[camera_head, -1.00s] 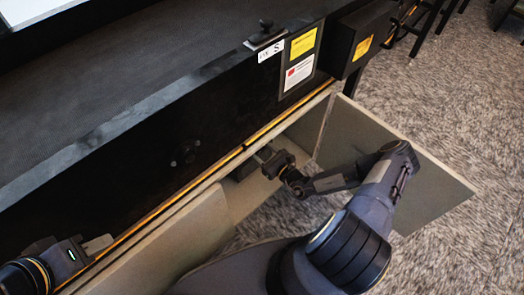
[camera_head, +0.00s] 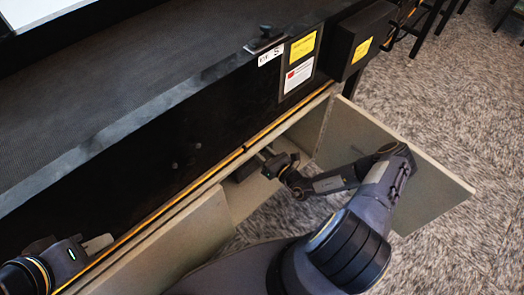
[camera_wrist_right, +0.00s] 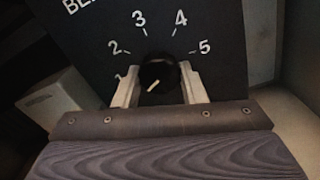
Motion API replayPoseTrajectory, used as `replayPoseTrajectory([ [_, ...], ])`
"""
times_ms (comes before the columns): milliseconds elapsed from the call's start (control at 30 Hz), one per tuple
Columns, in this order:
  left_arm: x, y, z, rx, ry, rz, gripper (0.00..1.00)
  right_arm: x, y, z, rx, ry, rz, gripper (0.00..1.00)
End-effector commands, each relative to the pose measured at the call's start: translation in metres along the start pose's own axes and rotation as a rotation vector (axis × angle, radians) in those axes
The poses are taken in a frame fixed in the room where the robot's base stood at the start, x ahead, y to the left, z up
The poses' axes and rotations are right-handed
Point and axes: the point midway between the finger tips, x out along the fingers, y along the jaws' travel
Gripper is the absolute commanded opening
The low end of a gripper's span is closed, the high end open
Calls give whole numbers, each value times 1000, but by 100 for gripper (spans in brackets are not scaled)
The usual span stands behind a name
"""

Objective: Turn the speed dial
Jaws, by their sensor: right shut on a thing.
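The speed dial (camera_wrist_right: 158,77) is a round black knob with a white pointer line, on a dark panel (camera_wrist_right: 211,27) with white numbers in the right wrist view. Its pointer aims down and left, near the partly hidden 1. My right gripper (camera_wrist_right: 159,88) has one pale finger on each side of the knob and is shut on it. In the head view my right gripper (camera_head: 264,154) reaches into an open compartment under the machine; the dial is hidden there. My left gripper (camera_head: 98,243) is at the lower left, away from the dial; its finger gap is not clear.
An open grey door (camera_head: 430,185) stands right of my right arm, and another grey panel (camera_head: 175,245) is to its left. The dark machine bed (camera_head: 150,80) lies above the compartment. A black box (camera_head: 358,38) sticks out at the upper right.

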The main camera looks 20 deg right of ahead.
Motion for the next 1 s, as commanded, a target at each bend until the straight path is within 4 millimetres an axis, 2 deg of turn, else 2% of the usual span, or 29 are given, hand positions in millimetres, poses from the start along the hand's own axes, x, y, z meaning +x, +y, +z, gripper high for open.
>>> replayPoseTrajectory([
  [500, -5, 2, -2, 0, 0, 0, 34, 0, 1, 0, 384, 0, 0, 15],
  [1000, -5, 2, -3, 0, 0, 0, 34, 0, 1, 0, 497, -1, 0, 15],
])
